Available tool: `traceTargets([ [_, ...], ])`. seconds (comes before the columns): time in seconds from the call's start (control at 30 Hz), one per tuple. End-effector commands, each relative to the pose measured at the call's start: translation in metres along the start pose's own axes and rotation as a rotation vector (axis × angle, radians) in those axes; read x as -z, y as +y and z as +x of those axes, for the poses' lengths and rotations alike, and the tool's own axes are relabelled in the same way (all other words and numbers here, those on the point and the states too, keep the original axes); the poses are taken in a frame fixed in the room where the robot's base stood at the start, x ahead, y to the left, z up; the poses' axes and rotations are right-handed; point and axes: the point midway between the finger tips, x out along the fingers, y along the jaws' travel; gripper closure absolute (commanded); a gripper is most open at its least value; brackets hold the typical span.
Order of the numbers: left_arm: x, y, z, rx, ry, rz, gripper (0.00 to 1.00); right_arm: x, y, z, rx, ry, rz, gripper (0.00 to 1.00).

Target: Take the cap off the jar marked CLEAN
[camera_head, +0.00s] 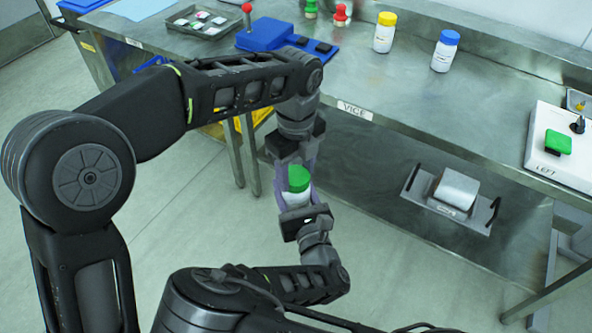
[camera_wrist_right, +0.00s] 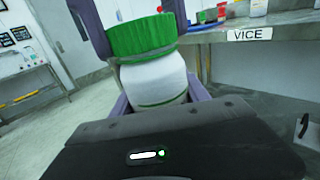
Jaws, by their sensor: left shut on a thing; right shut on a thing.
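A white jar (camera_head: 294,197) with a green cap (camera_head: 299,179) is held in the air in front of the bench. In the right wrist view, the green cap (camera_wrist_right: 141,37) sits on top of the white jar body (camera_wrist_right: 155,80), slightly tilted in the picture. No word CLEAN can be read on it. My left gripper (camera_head: 298,172) comes from above and is shut on the cap, with its purple fingers at either side. My right gripper (camera_head: 296,200) is below, shut on the jar body; its purple fingers flank the jar in the wrist view.
The steel bench (camera_head: 400,90) holds a yellow-capped jar (camera_head: 384,33), a blue-capped jar (camera_head: 445,52), a blue fixture (camera_head: 268,35), a grey tray (camera_head: 202,22) and a white panel with a green block (camera_head: 558,143). A metal drum (camera_head: 456,190) stands on the lower shelf.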

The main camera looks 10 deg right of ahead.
Motion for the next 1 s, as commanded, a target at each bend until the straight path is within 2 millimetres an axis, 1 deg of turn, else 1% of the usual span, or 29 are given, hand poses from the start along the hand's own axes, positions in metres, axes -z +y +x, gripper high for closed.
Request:
traceTargets([
  [0.03,-0.0002,0.0003,-0.0004,-0.001,-0.002,-0.128,0.97,-0.0001,-0.0008,-0.0001,0.002,0.000,0.000,1.00],
  [0.3,0.0001,0.0001,-0.0009,0.000,-0.002,-0.885,0.97,0.0000,-0.0010,-0.0001,0.003,0.000,0.000,1.00],
  [0.4,0.0003,0.0000,-0.0010,0.000,-0.002,-1.155,0.97,0.0000,-0.0010,-0.0001,0.003,0.000,0.000,1.00],
  [0.5,-0.0003,0.0001,-0.0010,0.000,-0.002,-1.361,0.97,0.0000,-0.0010,-0.0001,0.003,0.000,0.000,1.00],
  [0.63,0.0001,-0.0001,-0.0011,0.000,-0.001,-1.488,0.97,0.0000,-0.0009,-0.0001,0.003,0.000,0.000,1.00],
  [0.9,0.0000,0.0000,-0.0010,0.000,-0.001,-1.499,0.97,0.0000,-0.0008,0.0000,0.002,0.000,0.000,1.00],
  [0.93,0.0000,0.0000,-0.0010,0.000,-0.001,-1.499,0.46,0.0000,-0.0008,0.0000,0.002,0.000,0.000,1.00],
  [1.0,0.0000,0.0000,-0.0009,0.000,-0.001,-1.499,0.41,0.0000,-0.0007,0.0000,0.002,0.000,0.000,1.00],
])
